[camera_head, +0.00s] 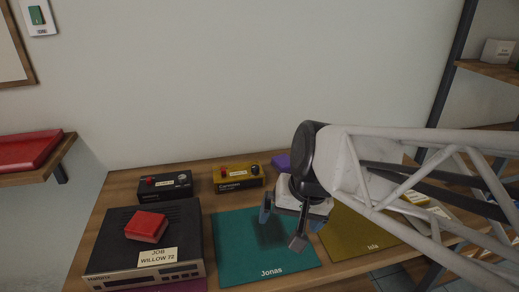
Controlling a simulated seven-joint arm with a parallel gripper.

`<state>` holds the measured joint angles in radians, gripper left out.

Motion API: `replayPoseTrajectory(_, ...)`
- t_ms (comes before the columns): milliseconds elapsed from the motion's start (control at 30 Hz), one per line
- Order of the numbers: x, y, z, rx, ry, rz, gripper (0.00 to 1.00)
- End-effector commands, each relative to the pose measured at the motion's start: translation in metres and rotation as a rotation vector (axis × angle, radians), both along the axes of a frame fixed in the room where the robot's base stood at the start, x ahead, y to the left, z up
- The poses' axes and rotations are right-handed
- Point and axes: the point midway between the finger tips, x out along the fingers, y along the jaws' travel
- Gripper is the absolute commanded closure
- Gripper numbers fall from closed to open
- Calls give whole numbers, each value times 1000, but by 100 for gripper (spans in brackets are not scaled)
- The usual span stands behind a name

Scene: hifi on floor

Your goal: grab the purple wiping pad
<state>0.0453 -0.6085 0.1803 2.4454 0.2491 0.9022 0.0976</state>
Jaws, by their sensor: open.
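A purple object (281,161), which looks like the wiping pad, lies at the back of the wooden table near the wall. My wrist hides its right part, so its full shape cannot be told. My gripper (281,229) is open and points down over the teal mat labelled Jonas (240,262). Nothing shows between its fingers. The gripper is nearer the front of the table than the purple object and apart from it.
A black hifi unit (110,245) with a red block (146,227) and a label stands left. A black box (165,187) and a yellow box (238,178) stand behind. An olive mat (360,236) lies right, partly under my arm. A magenta edge (185,286) shows at the front.

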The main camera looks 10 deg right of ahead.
Motion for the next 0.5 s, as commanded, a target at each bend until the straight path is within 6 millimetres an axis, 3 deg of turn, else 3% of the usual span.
replayPoseTrajectory(233, 58, 16, -6, 288, 30, -289, 0)
replayPoseTrajectory(500, 130, 16, -13, 599, 66, -634, 0)
